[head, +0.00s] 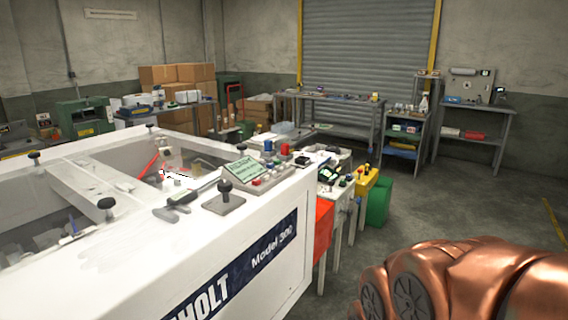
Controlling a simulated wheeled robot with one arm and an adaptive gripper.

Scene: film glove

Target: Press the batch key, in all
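A white machine (200,262) marked "Model 300" fills the left foreground. On its top stands a small control panel (276,178) with a pale green display (243,167) and several small keys or buttons, one of them red (256,183). The key labels are too small to read, so I cannot tell which one is the batch key. My copper-coloured arm (470,285) shows at the bottom right, well apart from the panel. My gripper is out of view.
A black-knobbed lever (225,193) and a hammer-like tool (190,202) are on the machine top beside the panel. Small benches with a yellow box (367,185) and a green bin (379,202) stand behind. The floor (470,200) at right is clear.

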